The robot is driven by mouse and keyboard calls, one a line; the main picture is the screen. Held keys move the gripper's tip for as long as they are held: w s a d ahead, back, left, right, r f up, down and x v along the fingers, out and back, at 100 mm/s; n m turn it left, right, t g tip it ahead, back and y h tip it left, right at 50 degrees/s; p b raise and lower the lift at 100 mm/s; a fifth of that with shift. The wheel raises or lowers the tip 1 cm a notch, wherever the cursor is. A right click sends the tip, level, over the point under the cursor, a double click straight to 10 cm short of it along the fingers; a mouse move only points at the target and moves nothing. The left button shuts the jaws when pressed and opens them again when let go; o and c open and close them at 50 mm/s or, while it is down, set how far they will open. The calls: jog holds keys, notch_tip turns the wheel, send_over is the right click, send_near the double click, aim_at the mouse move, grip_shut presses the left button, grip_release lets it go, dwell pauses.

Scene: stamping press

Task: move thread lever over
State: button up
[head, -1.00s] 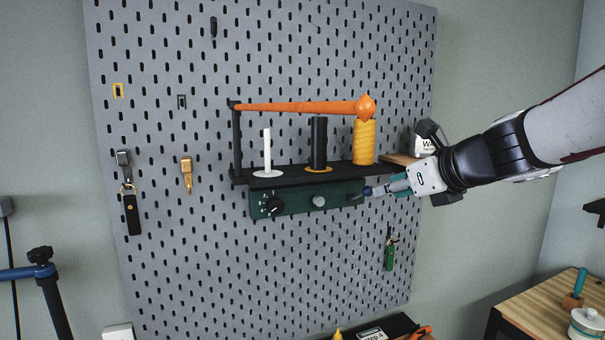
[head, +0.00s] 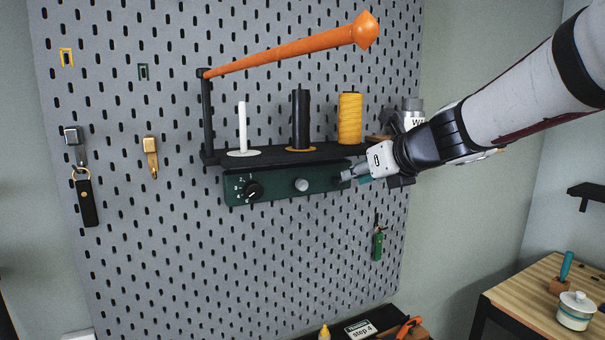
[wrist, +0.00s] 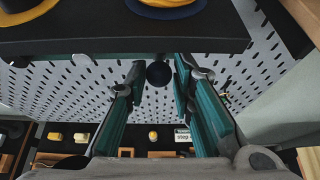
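The orange lever (head: 290,53) is hinged on a black post (head: 207,115) at the left end of a black shelf (head: 270,155). It slopes up to the right, its wide tip raised clear above the yellow thread spool (head: 350,118). A black spool (head: 300,118) and an empty white peg (head: 242,128) stand left of it. My gripper (head: 352,175) is at the right end of the green control box (head: 275,186) under the shelf. In the wrist view, its teal fingers stand apart on either side of a dark round knob (wrist: 158,73); contact is unclear.
The box also carries a black dial (head: 253,190) and a grey knob (head: 302,185). The shelf hangs close above my fingers. Key hooks (head: 72,138) and a green tool (head: 379,243) hang on the pegboard (head: 180,240). A wooden table (head: 530,300) stands at lower right.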

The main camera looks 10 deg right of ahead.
jog(key=shift+s+r, duration=0.2)
jog(key=shift+c, duration=1)
jog(key=shift+f, duration=0.1)
jog(key=shift+s+d+f+b, duration=0.1)
jog(key=shift+s+f+b, duration=0.1)
jog(key=shift+f+b, duration=0.25)
jog(key=shift+s+d+f+b, duration=0.1)
jog(key=shift+s+f+b, duration=0.1)
jog(key=shift+f, duration=0.45)
jog(key=shift+f+b, duration=0.8)
jog(key=shift+f, duration=0.1)
jog(key=shift+w+f+b, duration=0.1)
jog(key=shift+f+b, duration=0.7)
jog(key=shift+f, duration=0.2)
